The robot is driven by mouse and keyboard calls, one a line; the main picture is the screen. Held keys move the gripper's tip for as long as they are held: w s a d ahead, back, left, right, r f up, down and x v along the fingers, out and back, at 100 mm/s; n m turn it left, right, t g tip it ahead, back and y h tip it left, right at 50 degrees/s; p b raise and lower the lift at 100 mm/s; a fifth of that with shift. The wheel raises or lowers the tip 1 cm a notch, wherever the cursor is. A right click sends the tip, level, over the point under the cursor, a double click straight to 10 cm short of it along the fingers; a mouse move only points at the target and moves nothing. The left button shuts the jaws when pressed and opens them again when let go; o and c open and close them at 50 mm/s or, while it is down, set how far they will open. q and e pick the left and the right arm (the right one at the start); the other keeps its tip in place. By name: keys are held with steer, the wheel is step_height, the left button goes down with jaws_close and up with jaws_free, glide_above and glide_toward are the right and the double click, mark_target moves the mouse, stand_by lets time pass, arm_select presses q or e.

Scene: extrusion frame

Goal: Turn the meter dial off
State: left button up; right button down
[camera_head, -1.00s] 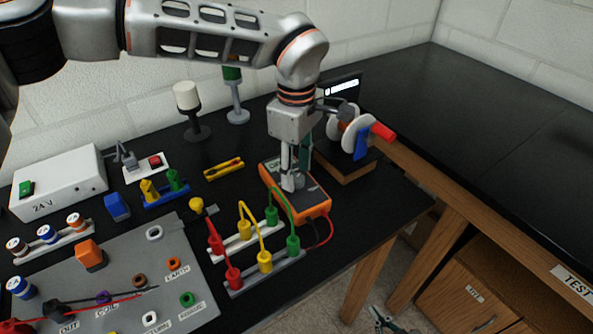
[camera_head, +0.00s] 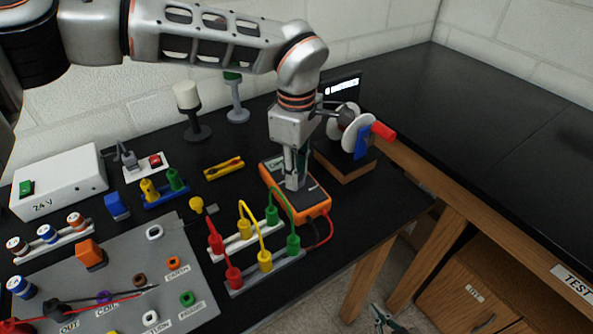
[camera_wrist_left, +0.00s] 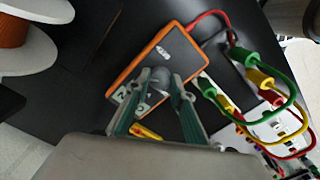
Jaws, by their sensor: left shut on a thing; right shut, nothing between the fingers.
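The orange meter (camera_head: 317,204) with a dark face lies on the black bench, and it also shows in the left wrist view (camera_wrist_left: 185,55). My left gripper (camera_head: 292,184) points down over the meter's face. In the left wrist view its green fingers (camera_wrist_left: 160,88) are shut on the grey round dial (camera_wrist_left: 160,74). The fingers hide part of the dial, and I cannot read its setting. My right gripper (camera_head: 382,318) is low at the bottom edge of the head view, shut and empty, away from the bench.
Red, yellow and green leads (camera_head: 266,215) arch between terminal strips close in front of the meter. A grey panel (camera_head: 120,270) and a 24 V box (camera_head: 60,182) lie left.

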arm_select(q)
steer(key=n, duration=0.6)
steer(key=shift+b, duration=0.35)
steer(key=n, duration=0.5)
steer(key=shift+n+b, duration=0.3)
steer(key=shift+n, duration=0.1)
steer(key=n, duration=0.6)
steer(key=shift+b, duration=0.35)
steer(key=n, duration=0.5)
steer(key=shift+n, duration=0.4)
steer(key=o, duration=1.1)
steer(key=shift+o, duration=0.2)
steer(key=shift+s, duration=0.1)
